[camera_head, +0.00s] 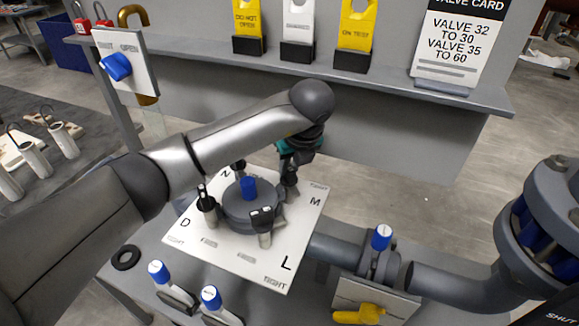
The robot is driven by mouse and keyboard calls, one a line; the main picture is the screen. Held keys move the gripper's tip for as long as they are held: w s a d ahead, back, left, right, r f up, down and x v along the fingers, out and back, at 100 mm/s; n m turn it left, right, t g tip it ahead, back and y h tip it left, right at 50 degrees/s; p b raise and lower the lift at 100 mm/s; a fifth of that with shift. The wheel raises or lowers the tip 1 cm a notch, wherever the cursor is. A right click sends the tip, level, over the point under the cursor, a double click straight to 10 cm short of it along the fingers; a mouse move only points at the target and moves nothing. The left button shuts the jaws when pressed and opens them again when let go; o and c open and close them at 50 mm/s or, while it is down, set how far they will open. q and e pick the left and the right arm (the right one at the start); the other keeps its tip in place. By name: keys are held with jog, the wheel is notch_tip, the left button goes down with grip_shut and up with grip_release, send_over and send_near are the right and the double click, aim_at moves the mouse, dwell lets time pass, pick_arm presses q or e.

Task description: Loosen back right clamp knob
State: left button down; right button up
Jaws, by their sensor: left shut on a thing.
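The filter housing (240,212) is a round grey body with a blue cap (248,188), on a white plate (195,243) marked with letters and "TIGHT" labels. Dark clamp knobs stand around it: one at front left (206,203), one at front right (262,218), and one at back left, partly hidden by my arm. My left gripper (289,178) reaches over from the left and points down at the back right clamp knob (289,186). It is shut on that knob, whose top is mostly hidden by the gripper. My right gripper is not in view.
Blue-handled valves (159,272) stand along the bench front, and another (381,238) sits on the pipe at right. A yellow handle (360,314) lies below it. A shelf (390,82) with yellow and white tags and a valve card runs behind. A black ring (125,257) lies left.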

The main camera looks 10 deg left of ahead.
aim_at(292, 170)
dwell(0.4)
pick_arm(q)
jog(key=c, duration=0.8)
grip_release()
jog(key=shift+o, duration=0.2)
jog(key=shift+s+d+r, duration=0.15)
jog(key=shift+r, duration=0.35)
jog(key=shift+s+d+r+b, duration=0.5)
jog(key=shift+s+r, duration=0.25)
jog(key=shift+r, duration=0.1)
jog(key=s+d, duration=0.6)
jog(key=s, duration=0.3)
jog(key=shift+d, duration=0.15)
